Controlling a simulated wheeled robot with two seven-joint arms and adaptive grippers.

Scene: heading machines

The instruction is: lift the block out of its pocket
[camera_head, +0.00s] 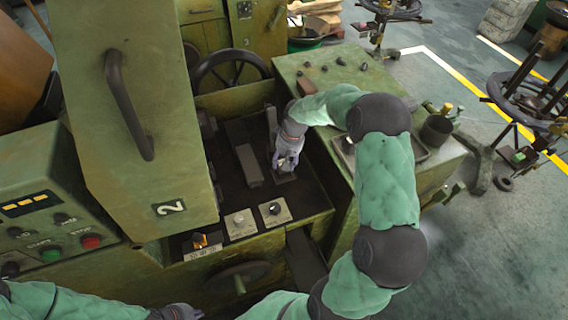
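The pocket is mostly hidden under the gripper. A dark grey wrist-like part of mine (175,312) is cut off at the bottom edge, and no clear fingers show there.
A raised dark bar (248,165) lies left of the gripper. The open cover with its handle (130,105) stands at the left. Knobs (272,208) line the bay's front edge. A dark cup (436,131) and a shallow tray (420,150) are at the right.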

